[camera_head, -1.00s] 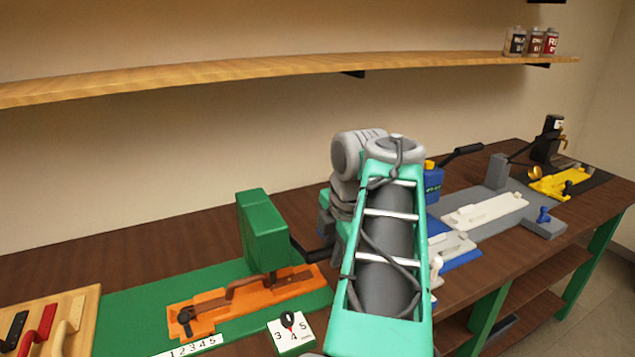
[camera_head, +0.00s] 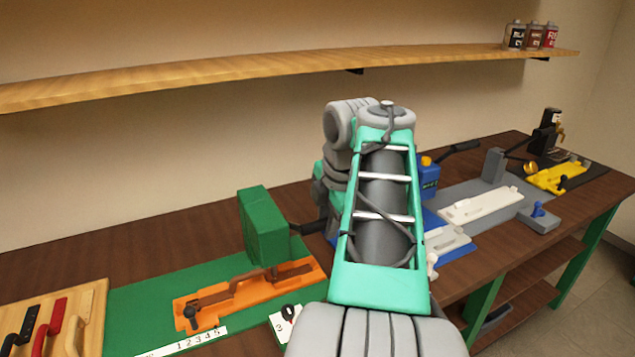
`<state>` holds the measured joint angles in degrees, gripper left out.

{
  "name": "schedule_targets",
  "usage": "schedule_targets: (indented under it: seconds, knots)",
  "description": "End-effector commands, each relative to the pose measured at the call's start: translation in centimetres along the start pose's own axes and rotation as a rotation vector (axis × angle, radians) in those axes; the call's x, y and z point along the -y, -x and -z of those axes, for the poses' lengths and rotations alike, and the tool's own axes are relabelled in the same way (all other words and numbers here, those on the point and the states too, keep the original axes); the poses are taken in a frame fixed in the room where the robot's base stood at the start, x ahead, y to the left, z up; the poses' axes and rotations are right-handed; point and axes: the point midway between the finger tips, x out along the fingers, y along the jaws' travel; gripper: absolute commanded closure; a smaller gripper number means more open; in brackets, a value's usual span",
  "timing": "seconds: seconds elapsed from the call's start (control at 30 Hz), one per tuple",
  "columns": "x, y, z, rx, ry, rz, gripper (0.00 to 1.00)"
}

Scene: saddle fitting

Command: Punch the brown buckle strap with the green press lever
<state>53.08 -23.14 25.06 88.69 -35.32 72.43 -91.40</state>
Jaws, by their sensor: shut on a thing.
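The brown buckle strap (camera_head: 245,285) lies along the orange holder (camera_head: 212,317), its dark buckle end at the front left. Its far part passes beneath the head of the green press (camera_head: 264,228). The press's dark lever (camera_head: 308,229) sticks out to the right, roughly level, and its outer end goes behind my arm. My gripper (camera_head: 323,196) is mostly hidden behind my arm, with only a grey edge showing at the lever's outer end; it is shut on the lever. The contact of punch and strap is too small to tell.
A number strip (camera_head: 187,342) and a dial plate (camera_head: 283,325) lie in front of the holder. A wooden board (camera_head: 92,305) with black, red and cream straps is at left. Blue, grey and yellow stations stand at right. A wall shelf (camera_head: 200,80) runs above.

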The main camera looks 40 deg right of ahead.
Motion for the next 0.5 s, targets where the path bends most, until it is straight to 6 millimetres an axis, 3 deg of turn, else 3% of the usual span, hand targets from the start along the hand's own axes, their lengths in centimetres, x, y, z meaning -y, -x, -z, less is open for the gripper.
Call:
schedule_targets:
  seconds: [0.5]
  knots:
    - [-2.6, 1.7, 0.1, -0.003, 0.002, -0.004, 0.96]
